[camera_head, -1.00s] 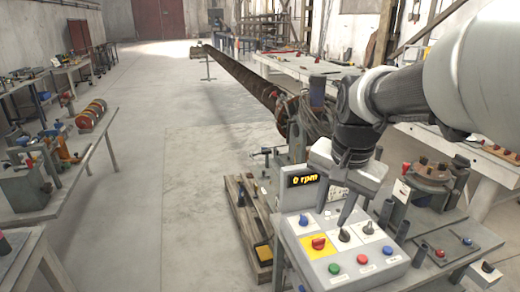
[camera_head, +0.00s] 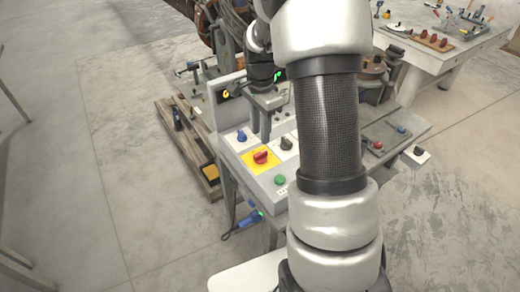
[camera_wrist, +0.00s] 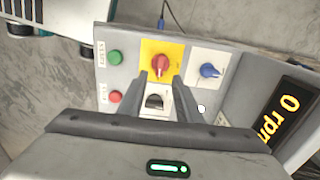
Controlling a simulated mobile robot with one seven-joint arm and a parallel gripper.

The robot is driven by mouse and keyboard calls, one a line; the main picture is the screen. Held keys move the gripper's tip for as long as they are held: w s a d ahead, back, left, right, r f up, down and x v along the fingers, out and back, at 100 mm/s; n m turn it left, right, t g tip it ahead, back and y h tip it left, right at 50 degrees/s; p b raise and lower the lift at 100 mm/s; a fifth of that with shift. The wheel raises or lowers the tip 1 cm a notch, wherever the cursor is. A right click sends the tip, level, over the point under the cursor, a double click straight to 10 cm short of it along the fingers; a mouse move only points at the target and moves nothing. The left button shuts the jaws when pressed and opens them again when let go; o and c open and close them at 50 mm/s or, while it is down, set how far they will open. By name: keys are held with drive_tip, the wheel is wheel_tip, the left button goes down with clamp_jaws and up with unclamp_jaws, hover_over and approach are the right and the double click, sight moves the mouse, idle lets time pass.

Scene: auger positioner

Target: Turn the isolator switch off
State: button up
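A red rotary knob on a yellow plate, likely the isolator switch, sits on the grey control panel (camera_head: 232,152). The knob (camera_head: 261,157) shows in the head view and also in the wrist view (camera_wrist: 161,65). My gripper (camera_wrist: 161,80) is above the panel with its two fingers apart. In the wrist view the fingertips lie just short of the red knob, and a black knob (camera_wrist: 154,101) shows between the fingers. Nothing is held. In the head view my gripper (camera_head: 265,138) points down beside the red knob; contact cannot be told.
A blue knob (camera_wrist: 210,70), a green button (camera_wrist: 114,57) and a red button (camera_wrist: 115,96) share the panel. The raised display (camera_wrist: 277,118) reads 0 rpm. Open floor (camera_head: 130,110) lies left.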

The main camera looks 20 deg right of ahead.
sight(260, 153)
wheel_tip(260, 153, down, 8)
drive_tip(key=shift+f, duration=0.25)
clamp_jaws()
